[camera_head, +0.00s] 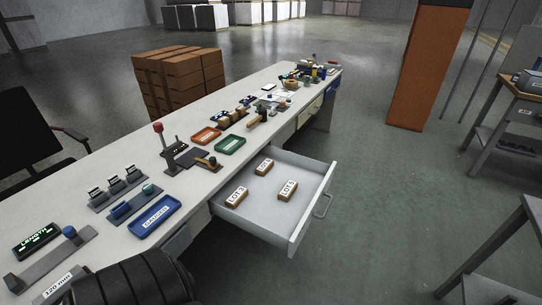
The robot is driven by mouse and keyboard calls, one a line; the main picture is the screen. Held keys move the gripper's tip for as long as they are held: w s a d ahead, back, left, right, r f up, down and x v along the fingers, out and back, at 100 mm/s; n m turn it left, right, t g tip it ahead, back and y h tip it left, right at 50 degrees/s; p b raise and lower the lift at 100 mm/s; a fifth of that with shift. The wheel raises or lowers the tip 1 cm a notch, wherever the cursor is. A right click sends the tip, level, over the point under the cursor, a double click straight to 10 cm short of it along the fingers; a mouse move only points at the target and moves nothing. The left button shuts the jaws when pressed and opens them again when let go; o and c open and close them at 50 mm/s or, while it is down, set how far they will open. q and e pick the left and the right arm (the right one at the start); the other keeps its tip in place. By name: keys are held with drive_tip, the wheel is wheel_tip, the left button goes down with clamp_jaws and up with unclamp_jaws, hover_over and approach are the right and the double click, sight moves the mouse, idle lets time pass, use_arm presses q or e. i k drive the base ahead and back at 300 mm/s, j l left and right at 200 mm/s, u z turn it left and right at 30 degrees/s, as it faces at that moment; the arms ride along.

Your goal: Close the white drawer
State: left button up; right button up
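The white drawer (256,219) is pulled far out from the front of the long bench, with a bar handle (323,205) on its front panel. Three small brown blocks with white lot labels lie inside it: one at the left (238,197), one at the back (264,167) and one at the right (288,190). A black, ribbed arm part of mine (135,284) shows at the bottom left, in front of the bench. Neither gripper's fingers show in the head view.
The white bench top (208,180) carries a blue tray (155,216), a red tray (205,136), a green tray (230,145) and a lever device (171,148). An orange pillar (426,70) stands behind at the right. Side tables stand at the right edge. The floor (375,215) right of the drawer is clear.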

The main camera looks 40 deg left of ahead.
sight(282, 225)
drive_tip(key=u, duration=0.9)
